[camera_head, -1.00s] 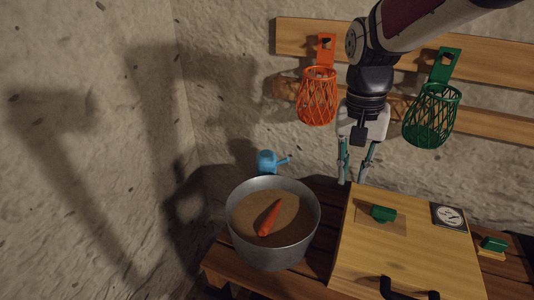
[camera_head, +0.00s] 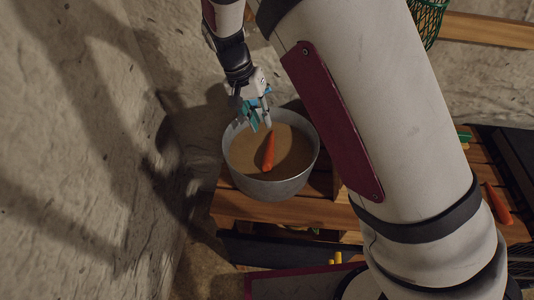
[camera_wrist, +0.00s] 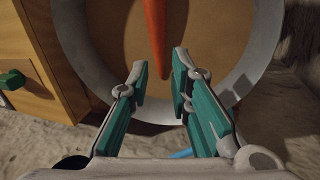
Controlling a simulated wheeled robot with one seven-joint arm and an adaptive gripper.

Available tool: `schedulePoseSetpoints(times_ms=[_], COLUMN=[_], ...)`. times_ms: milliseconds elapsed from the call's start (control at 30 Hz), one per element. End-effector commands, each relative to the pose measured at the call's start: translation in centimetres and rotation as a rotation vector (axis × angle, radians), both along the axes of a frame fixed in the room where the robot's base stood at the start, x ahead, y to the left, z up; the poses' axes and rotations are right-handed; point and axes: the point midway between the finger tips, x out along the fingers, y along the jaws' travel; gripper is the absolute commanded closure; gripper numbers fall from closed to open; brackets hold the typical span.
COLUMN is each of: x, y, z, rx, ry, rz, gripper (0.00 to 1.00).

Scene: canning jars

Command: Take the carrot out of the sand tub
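The sand tub (camera_head: 303,172) is a round grey metal tub with tan sand, standing on a wooden bench. An orange carrot (camera_head: 268,152) lies on or partly in the sand near the middle. My gripper (camera_head: 260,124) is over the tub's far rim, at the upper end of the carrot. In the wrist view my gripper (camera_wrist: 160,80) is open, its two green fingers apart. The carrot (camera_wrist: 155,35) shows ahead, its narrow tip just beyond and between the fingertips. I see no contact. The tub's rim (camera_wrist: 72,30) curves around both sides.
My arm covers much of the head view's middle and right. A second carrot (camera_head: 498,203) lies on slats at the right. A green basket (camera_head: 428,18) hangs at the top. A wooden box with a green knob (camera_wrist: 12,80) stands left of the tub in the wrist view.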

Motion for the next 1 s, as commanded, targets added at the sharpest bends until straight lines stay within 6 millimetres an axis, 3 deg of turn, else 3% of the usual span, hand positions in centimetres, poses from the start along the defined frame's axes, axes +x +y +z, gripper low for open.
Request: schedulePoseSetpoints(times_ms=[267,600,900,1000], x=[-0.2,-0.3,-0.3,-0.3], y=[-0.7,-2.1,-2.1,-2.1], z=[-2.1,-6.2,-6.6,-6.6], rx=[0.0,0.0,0.001,0.001], ry=[0.001,0.0,-0.002,-0.002], rz=[0.0,0.0,0.002,0.002], gripper=[0.81,0.81,0.81,1.0])
